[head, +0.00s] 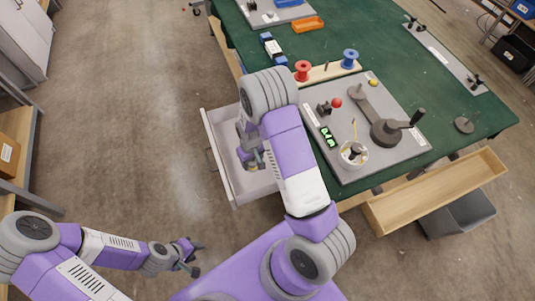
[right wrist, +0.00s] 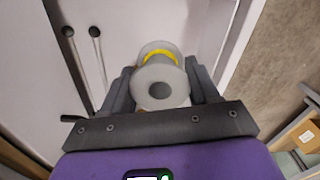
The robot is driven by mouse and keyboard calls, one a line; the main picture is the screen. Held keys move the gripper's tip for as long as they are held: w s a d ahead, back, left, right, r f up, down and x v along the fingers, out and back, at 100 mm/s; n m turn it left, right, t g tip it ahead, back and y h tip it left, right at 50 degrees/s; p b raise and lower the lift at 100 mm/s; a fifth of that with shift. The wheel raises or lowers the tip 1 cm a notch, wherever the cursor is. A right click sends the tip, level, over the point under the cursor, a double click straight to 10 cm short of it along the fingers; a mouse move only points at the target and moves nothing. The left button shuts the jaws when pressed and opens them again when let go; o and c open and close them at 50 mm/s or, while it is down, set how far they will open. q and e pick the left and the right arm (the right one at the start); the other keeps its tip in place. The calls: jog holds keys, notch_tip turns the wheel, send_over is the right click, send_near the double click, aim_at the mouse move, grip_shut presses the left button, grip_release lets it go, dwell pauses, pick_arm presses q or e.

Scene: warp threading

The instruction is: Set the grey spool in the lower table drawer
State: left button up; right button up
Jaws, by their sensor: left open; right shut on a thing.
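The grey spool (right wrist: 158,82), with a yellow band of thread, sits between the fingers of my right gripper (right wrist: 163,90) in the right wrist view. That gripper is shut on it. In the head view, my right gripper (head: 250,158) is over the open pale drawer (head: 217,160) at the table's left side, and my arm hides part of the drawer. I cannot tell whether the spool touches the drawer floor. My left gripper (head: 194,256) is open and empty, low over the floor, apart from the drawer.
An open wooden drawer (head: 440,190) juts out at the right, above a grey bin (head: 462,213). The floor at left is clear.

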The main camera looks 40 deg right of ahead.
jog(key=b, duration=0.4)
send_over(258, 180)
notch_tip(258, 180, down, 11)
jog(key=shift+f, duration=0.15)
notch_tip(258, 180, down, 4)
jog(key=shift+f+b, duration=0.15)
jog(key=shift+b, duration=0.75)
pick_arm(q)
notch_tip(258, 180, down, 7)
jog(key=shift+r, duration=0.2)
pick_arm(e)
jog(key=o, duration=0.9)
pick_arm(q)
notch_tip(258, 180, up, 4)
jog(key=p, duration=0.4)
jog(key=shift+r+p, duration=0.15)
jog(key=shift+p, duration=0.15)
pick_arm(e)
notch_tip(258, 180, up, 12)
jog(key=shift+r, duration=0.1)
